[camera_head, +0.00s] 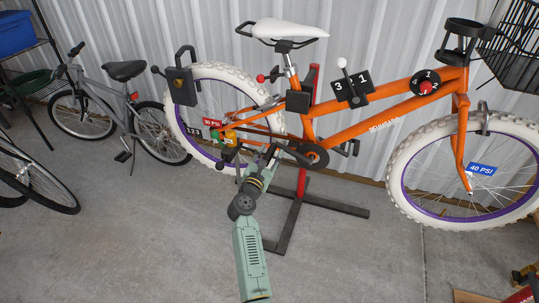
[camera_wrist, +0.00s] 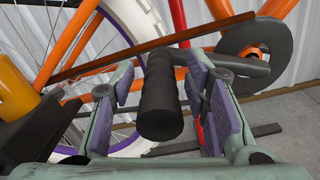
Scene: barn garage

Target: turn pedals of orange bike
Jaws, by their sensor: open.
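The orange bike (camera_head: 350,128) hangs on a red and black stand, its white tyres off the floor. Its black crank disc (camera_head: 314,156) also shows in the wrist view (camera_wrist: 255,52). The near pedal, a black ribbed cylinder (camera_wrist: 162,105), sits between the purple-padded fingers of my gripper (camera_wrist: 160,108). The fingers are open around it, with a gap visible on its left side; I cannot tell whether the right finger touches it. In the head view my gripper (camera_head: 268,160) is left of the crank disc. The far pedal (camera_head: 347,148) shows right of the disc.
The stand's black foot (camera_head: 335,207) spreads on the floor under the bike. A grey bike (camera_head: 120,100) leans by the wall at left. An orange-yellow part (camera_wrist: 14,92) is close left of my gripper. The concrete floor in front is mostly clear.

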